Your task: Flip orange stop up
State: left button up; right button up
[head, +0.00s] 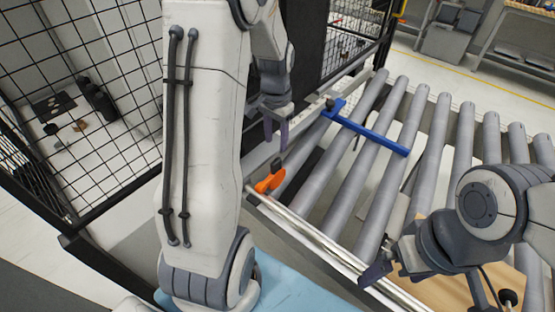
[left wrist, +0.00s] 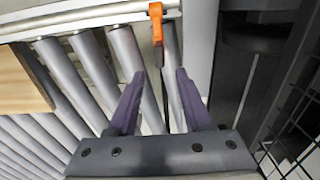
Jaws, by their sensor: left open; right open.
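The orange stop (head: 270,178) is a small orange piece at the near left end of the roller conveyor, by the metal side rail. It also shows at the top middle of the left wrist view (left wrist: 156,22). My left gripper (head: 275,140) is open and empty above the rollers, a little beyond the stop in the head view. In the left wrist view its two purple fingers (left wrist: 158,92) are spread, with the stop ahead of them and apart from them. My right gripper (head: 372,272) is at the lower right near the front rail, open; its fingertips are partly hidden.
A blue bar (head: 368,131) lies across the rollers (head: 345,165) beyond the stop. A wooden board (head: 440,290) lies at the lower right, and also shows at the left of the left wrist view (left wrist: 20,85). A black mesh fence (head: 90,70) stands on the left.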

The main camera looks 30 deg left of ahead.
aim_at(276, 161)
pick_arm(q)
notch_tip(276, 161, down, 10)
jog(key=shift+s+f+p, duration=0.1)
jog(key=shift+p, duration=0.95)
grip_shut()
dwell(0.8)
